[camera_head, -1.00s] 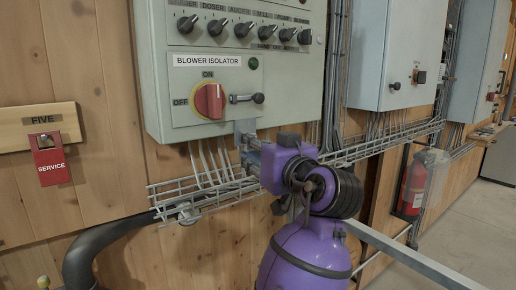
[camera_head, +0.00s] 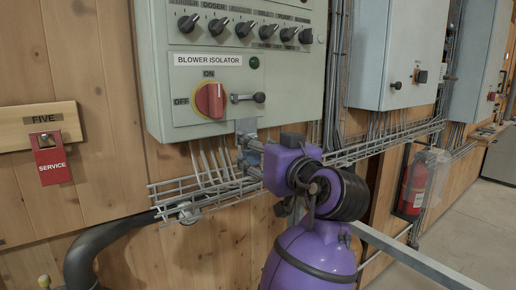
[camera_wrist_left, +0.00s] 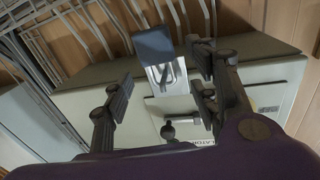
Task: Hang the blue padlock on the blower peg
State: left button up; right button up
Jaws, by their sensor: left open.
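A blue-grey block that looks like the blue padlock (camera_wrist_left: 154,43) shows in the left wrist view, with a silver plate and a bent metal loop beside it. In the head view it is small and partly hidden (camera_head: 254,157), just under the panel's lower edge. My left gripper (camera_wrist_left: 160,88) is open, with fingers to either side of the silver piece; I see no finger contact. The black-tipped blower peg (camera_head: 258,97) stands out right of the red isolator switch and also shows in the wrist view (camera_wrist_left: 168,131). My right gripper is not in view.
A wire cable tray (camera_head: 205,192) runs behind my left gripper, below the grey control panel (camera_head: 225,130). A red SERVICE lock (camera_head: 52,165) hangs from the wooden board marked FIVE at left. A fire extinguisher (camera_head: 415,185) stands at right.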

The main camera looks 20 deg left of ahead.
pick_arm(q)
jog(key=v, duration=1.1)
jog(key=w+a+f+m+h, duration=0.1)
jog(key=w+f+m+h, duration=0.15)
jog(key=f, duration=0.65)
jog(key=w+f+m+h, duration=0.2)
jog(key=w+f+m, duration=0.2)
jog(key=f, duration=0.6)
jog(key=s+a+f+m+g+h, duration=0.1)
jog(key=s+f+m+h, duration=0.2)
jog(key=f, duration=1.1)
jog(key=s+a+f+m+g+h, duration=0.1)
jog(key=s+a+f+h, duration=0.35)
jog(key=f, duration=1.05)
jog(key=s+a+f+n+g, duration=0.1)
jog(key=s+f, duration=0.7)
jog(key=s, duration=0.4)
jog(key=s+a+f+n+g, duration=0.1)
jog(key=s+f, duration=0.7)
jog(key=s, duration=0.5)
jog(key=shift+a+f+h, duration=0.3)
jog(key=shift+f, duration=0.05)
